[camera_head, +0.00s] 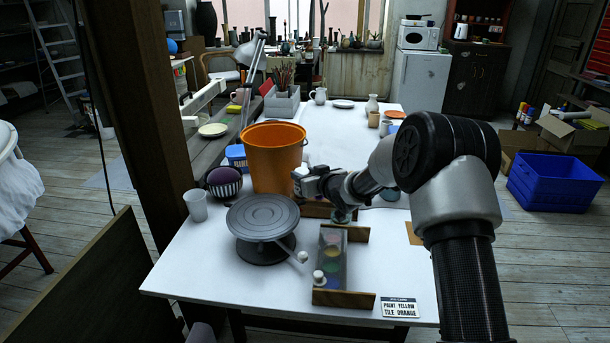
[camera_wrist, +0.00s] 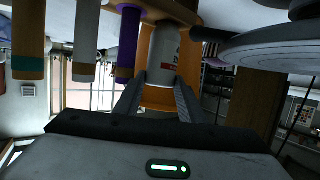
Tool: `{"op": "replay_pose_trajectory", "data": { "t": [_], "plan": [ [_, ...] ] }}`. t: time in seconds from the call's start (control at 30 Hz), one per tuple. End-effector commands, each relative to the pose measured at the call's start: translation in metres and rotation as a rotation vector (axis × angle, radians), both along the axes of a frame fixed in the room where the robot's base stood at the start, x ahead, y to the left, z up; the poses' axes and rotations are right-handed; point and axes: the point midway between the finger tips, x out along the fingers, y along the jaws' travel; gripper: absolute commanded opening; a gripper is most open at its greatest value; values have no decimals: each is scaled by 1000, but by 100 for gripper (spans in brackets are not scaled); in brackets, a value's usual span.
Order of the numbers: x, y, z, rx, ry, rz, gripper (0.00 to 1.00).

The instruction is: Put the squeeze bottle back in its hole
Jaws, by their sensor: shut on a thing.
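The squeeze bottle (camera_wrist: 163,55) is pale and grey, with a small reddish label. In the wrist view it stands between the fingertips of my gripper (camera_wrist: 160,88), which is shut on it. One end of the bottle is at a wooden board (camera_wrist: 181,9) at the top of that view; I cannot tell whether it is in a hole or only in front of it. In the head view my gripper (camera_head: 304,184) is beside the orange bucket (camera_head: 271,165), low over the white table (camera_head: 205,265). The held bottle cannot be made out clearly there.
Several bottles with coloured bands, including a purple one (camera_wrist: 129,40), stand close beside the held bottle in the wrist view. The table's front left is clear.

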Motion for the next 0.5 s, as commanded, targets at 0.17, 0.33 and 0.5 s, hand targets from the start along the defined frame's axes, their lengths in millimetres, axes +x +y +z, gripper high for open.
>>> {"op": "replay_pose_trajectory", "data": {
  "t": [0.17, 0.33, 0.5],
  "plan": [
    [0, 0, -3, 1, -2, 0, 30],
    [0, 0, -5, 1, -2, 0, 30],
    [0, 0, -5, 1, -1, 0, 58]
  ]
}}
